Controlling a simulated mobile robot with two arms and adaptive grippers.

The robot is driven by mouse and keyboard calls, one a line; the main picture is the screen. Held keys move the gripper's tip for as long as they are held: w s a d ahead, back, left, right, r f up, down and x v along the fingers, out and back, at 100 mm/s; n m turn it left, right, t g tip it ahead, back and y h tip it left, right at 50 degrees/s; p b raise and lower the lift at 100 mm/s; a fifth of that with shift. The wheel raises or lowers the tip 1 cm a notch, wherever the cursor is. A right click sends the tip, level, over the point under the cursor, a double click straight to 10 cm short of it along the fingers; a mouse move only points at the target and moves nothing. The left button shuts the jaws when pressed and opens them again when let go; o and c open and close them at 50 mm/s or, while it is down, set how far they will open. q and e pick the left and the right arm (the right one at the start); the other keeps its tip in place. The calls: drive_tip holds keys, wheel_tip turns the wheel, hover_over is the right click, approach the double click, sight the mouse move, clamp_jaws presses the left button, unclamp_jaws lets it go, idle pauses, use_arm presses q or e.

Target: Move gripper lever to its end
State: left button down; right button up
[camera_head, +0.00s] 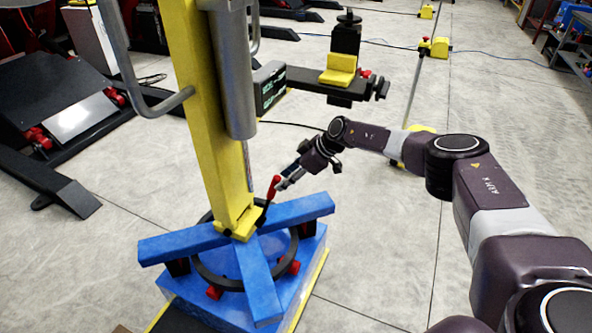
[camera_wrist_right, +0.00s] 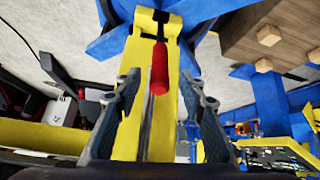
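The gripper lever has a red handle (camera_head: 273,187) on a dark rod, and it stands at the foot of the yellow column (camera_head: 217,150), beside the blue cross-shaped base (camera_head: 300,209). In the right wrist view the red handle (camera_wrist_right: 159,68) points toward the camera. My right gripper (camera_head: 283,184) is right next to the handle in the head view. In the right wrist view my right gripper (camera_wrist_right: 161,86) is open, with a finger on each side of the handle and gaps to both. Whether the handle lies fully between the fingertips is hard to tell. My left gripper is not in view.
A grey cylinder (camera_head: 238,75) runs along the column. A dark arm with a yellow block (camera_head: 340,68) juts out to the right above my right wrist. A black ring (camera_head: 205,278) and red parts sit around the base. The floor right of the base is clear.

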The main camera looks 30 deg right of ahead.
drive_tip(key=shift+v, duration=2.65)
